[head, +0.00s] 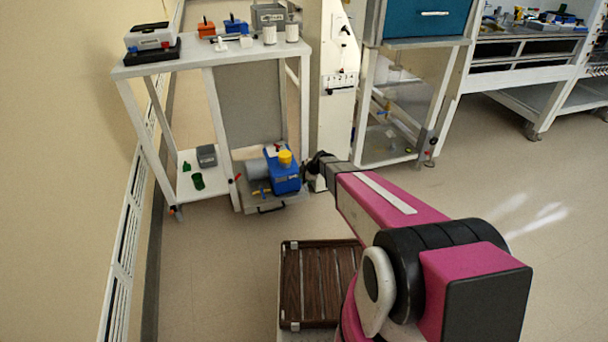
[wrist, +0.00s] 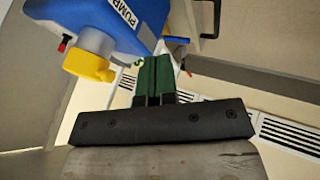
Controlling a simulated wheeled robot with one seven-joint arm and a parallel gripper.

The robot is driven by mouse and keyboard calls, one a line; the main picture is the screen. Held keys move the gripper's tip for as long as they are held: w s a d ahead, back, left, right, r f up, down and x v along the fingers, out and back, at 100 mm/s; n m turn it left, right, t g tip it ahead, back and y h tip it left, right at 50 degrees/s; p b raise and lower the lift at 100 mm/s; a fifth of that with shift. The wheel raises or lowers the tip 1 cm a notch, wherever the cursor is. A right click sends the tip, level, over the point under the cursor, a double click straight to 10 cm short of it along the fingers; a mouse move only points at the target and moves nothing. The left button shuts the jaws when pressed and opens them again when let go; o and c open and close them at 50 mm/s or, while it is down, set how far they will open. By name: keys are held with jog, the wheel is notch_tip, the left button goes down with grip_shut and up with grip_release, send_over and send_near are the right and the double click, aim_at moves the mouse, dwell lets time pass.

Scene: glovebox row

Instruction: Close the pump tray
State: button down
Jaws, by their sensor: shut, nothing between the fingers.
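The pump tray (head: 292,201) is a grey tray low in the right bay of the white cart, with a black handle (head: 271,208) on its front. A blue pump (head: 286,180) with a yellow cap (head: 285,157) sits on it. How far the tray stands out is hard to tell. My gripper (head: 313,168) is at the right side of the pump, partly hidden by my arm. In the wrist view my gripper (wrist: 154,72) is shut and empty, its green fingers close to the blue pump (wrist: 110,22) and yellow cap (wrist: 88,66). A black handle (wrist: 208,18) shows beyond.
The cart's top (head: 205,55) carries several small items. A green cup (head: 198,181) and a grey box (head: 206,155) are on its lower left shelf. A white post (head: 340,85) and a glovebox stand (head: 415,45) are to the right. The floor (head: 210,260) ahead is clear.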

aim_at(291, 170)
jog(key=w+a+f, duration=0.2)
jog(key=w+f, duration=0.1)
jog(key=w+a+f, duration=0.2)
jog(key=shift+w+f, duration=0.1)
jog(key=shift+f, duration=0.15)
jog(key=shift+w+a+r, duration=0.1)
jog(key=shift+w+a, duration=0.1)
jog(key=shift+w, duration=0.3)
jog(key=w, duration=0.2)
jog(key=w+a, duration=0.1)
jog(key=w, duration=0.1)
jog(key=shift+w+a, duration=0.15)
jog(key=shift+w, duration=0.1)
jog(key=shift+s, duration=0.1)
